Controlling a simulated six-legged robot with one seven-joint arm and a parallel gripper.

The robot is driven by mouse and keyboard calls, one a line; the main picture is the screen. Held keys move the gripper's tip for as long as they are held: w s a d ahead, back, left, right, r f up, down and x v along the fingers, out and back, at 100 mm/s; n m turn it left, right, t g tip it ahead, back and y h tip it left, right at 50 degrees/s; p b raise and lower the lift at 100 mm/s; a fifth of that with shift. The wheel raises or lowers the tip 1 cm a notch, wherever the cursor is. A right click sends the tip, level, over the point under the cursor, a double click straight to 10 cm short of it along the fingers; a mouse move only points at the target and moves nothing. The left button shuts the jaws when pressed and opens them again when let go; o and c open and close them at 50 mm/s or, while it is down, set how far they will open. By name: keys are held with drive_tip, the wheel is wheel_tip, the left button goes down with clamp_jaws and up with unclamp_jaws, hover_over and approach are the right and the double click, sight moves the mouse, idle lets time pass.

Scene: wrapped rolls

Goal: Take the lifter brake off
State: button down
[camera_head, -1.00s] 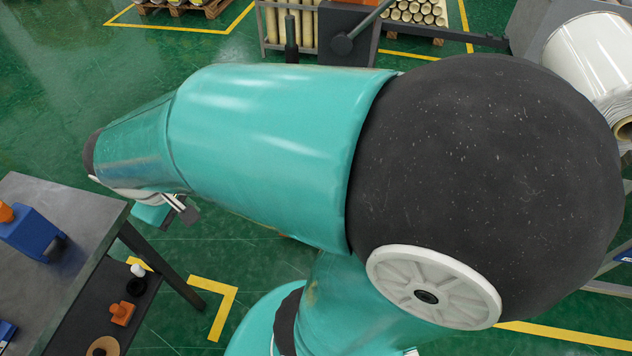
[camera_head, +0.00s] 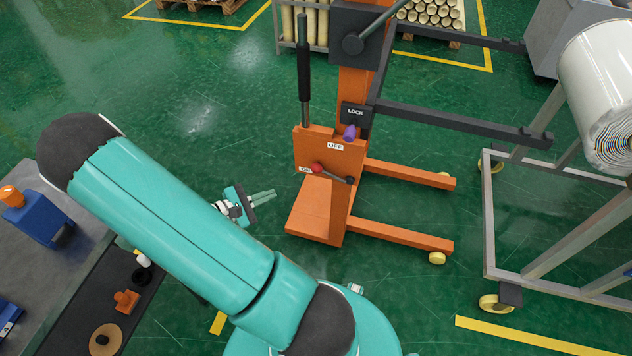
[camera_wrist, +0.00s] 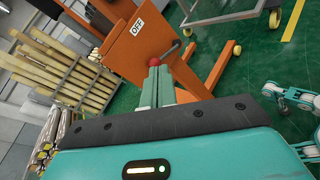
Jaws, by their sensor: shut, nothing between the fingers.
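The orange lifter (camera_head: 320,205) stands right of my arm in the head view. Its brake lever has a red knob (camera_head: 317,168), lying close beside the ON label (camera_head: 305,169); the OFF label (camera_head: 335,145) is higher and to the right. In the wrist view the red knob (camera_wrist: 154,62) shows just beyond my fingertips, and the OFF label (camera_wrist: 137,27) is above it. My gripper (camera_head: 273,193) is shut and empty, left of the lifter and apart from it in the head view. Its fingers (camera_wrist: 155,76) point toward the knob in the wrist view.
A purple knob (camera_head: 350,132) sits by the LOCK label on the lifter. A black upright handle (camera_head: 304,75) rises at its left. A wheeled rack (camera_head: 490,220) with a white roll (camera_head: 602,90) stands at right. A grey workbench (camera_head: 75,225) is at left.

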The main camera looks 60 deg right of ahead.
sight(330, 174)
drive_tip(key=s+d+f+n+t+h, duration=0.35)
drive_tip(key=d+f+n+t, duration=0.2)
drive_tip(key=f+n, duration=0.3)
drive_tip(key=s+d+f+n+t+h, duration=0.2)
drive_tip(key=s+d+f+n+t, duration=0.3)
drive_tip(key=f+n, duration=0.4)
drive_tip(key=w+d+r+m, duration=0.1)
drive_tip(key=d+r, duration=0.3)
drive_tip(key=d, duration=0.5)
drive_tip(key=shift+w+d, duration=0.15)
drive_tip(key=shift+w, duration=0.75)
drive_tip(key=shift+w+r+m+t, duration=0.1)
drive_tip(key=shift+m+t, duration=0.15)
drive_tip(key=shift+m, duration=0.1)
